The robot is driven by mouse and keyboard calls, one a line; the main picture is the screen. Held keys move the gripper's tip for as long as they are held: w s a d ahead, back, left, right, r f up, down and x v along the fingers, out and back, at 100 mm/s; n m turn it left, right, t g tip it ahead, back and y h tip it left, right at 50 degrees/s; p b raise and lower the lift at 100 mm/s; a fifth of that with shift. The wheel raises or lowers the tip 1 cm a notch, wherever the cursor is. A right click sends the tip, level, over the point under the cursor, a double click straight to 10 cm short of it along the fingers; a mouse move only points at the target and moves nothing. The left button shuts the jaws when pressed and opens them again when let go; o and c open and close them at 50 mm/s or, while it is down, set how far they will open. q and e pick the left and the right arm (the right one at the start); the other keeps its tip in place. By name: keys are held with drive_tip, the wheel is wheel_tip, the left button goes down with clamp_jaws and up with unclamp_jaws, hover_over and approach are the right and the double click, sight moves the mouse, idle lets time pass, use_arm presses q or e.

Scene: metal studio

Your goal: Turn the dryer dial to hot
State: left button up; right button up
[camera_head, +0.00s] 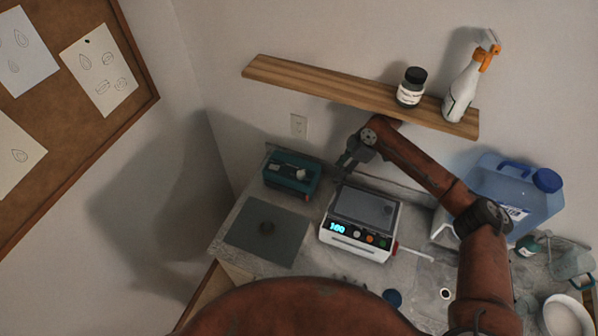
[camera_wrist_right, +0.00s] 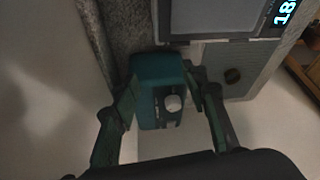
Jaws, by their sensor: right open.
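A teal box (camera_head: 292,176) with a pale round knob (camera_head: 300,174) on top stands at the back left of the worktop. I take it as the dryer with its dial, though no label is readable. In the right wrist view the teal box (camera_wrist_right: 160,75) and its pale knob (camera_wrist_right: 173,102) show between the fingers. My right gripper (camera_head: 346,170) is open, to the right of the teal box in the head view. Its fingers (camera_wrist_right: 162,82) also show in the right wrist view, spread, with nothing held; contact cannot be told. The knob's setting is unreadable. My left gripper is out of view.
A white device (camera_head: 345,245) with a lit blue display sits right of the box. A grey mat (camera_head: 245,236) with a dark round piece lies in front. A wooden shelf (camera_head: 310,82) with a jar (camera_head: 411,90) and spray bottle (camera_head: 463,88) hangs above. A blue jug (camera_head: 510,196) stands right.

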drive_tip(key=p, duration=0.3)
hover_over(301, 173)
drive_tip(key=d, duration=0.2)
drive_tip(key=shift+s+d+r, duration=0.1)
drive_tip(key=shift+s+r, duration=0.15)
drive_tip(key=shift+r, duration=0.05)
drive_tip(key=p+x, duration=0.1)
drive_tip(key=x, duration=0.3)
drive_tip(key=shift+d+f, duration=0.1)
drive_tip(key=shift+d, duration=0.05)
drive_tip(key=shift+w+a+f, duration=0.1)
drive_tip(key=shift+a+f, duration=0.1)
drive_tip(key=shift+f, duration=0.35)
drive_tip(key=shift+c, duration=0.5)
clamp_jaws()
